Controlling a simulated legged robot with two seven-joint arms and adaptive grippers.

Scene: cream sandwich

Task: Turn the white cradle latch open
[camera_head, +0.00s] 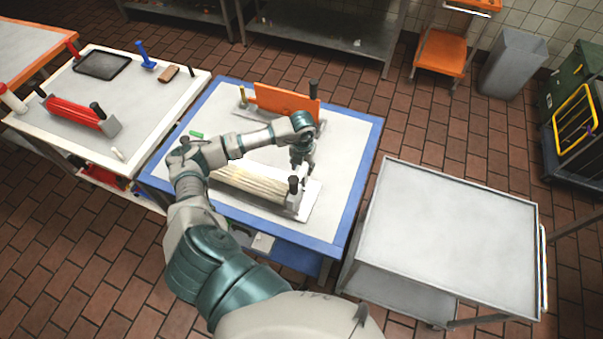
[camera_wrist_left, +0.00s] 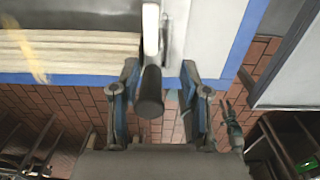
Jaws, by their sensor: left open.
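The white cradle latch shows in the left wrist view as a white lever (camera_wrist_left: 151,30) with a black grip (camera_wrist_left: 149,98). In the head view its dark knob (camera_head: 293,184) stands at the right end of the cradle, beside a ribbed cream block (camera_head: 247,184). My left gripper (camera_head: 304,163) is open, just behind the knob in the head view. In the left wrist view its two fingers (camera_wrist_left: 159,80) stand on either side of the black grip, with visible gaps on both sides. My right gripper is not in view.
The cradle stands on a blue-edged table (camera_head: 361,180). An orange panel (camera_head: 285,102) with a dark knob stands behind. A grey cart (camera_head: 448,232) is at right, with a floor gap between. A white-edged table (camera_head: 150,150) at left holds a red cradle (camera_head: 73,112).

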